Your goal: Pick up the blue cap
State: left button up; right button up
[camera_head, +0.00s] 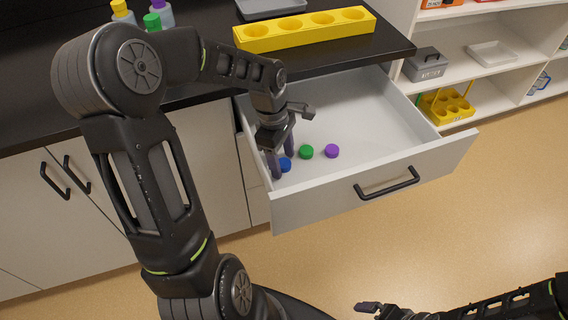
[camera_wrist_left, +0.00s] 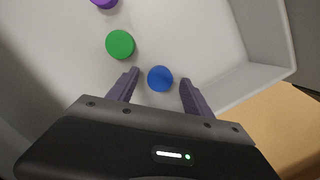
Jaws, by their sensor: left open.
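The blue cap (camera_head: 285,164) lies on the floor of the open drawer, near its left front corner. My left gripper (camera_head: 282,163) reaches down into the drawer, open, with its fingers on either side of the blue cap. In the left wrist view the blue cap (camera_wrist_left: 160,79) shows between the two fingertips (camera_wrist_left: 160,80), with a gap to each finger. My right gripper (camera_head: 368,307) is only partly in view at the bottom of the head view, away from the drawer; its jaw state is unclear.
A green cap (camera_head: 306,152) and a purple cap (camera_head: 331,151) lie right of the blue one. The drawer front (camera_head: 370,186) and side walls enclose them. A yellow rack (camera_head: 305,30) and several capped bottles stand on the dark counter. Shelves (camera_head: 485,60) stand at the right.

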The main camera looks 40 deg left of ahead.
aim_at(283, 162)
pick_arm(q)
jog(key=shift+c, duration=0.6)
grip_shut()
jog(key=shift+r, duration=0.1)
notch_tip(283, 162, up, 10)
jog(key=shift+p, duration=0.35)
dwell(0.5)
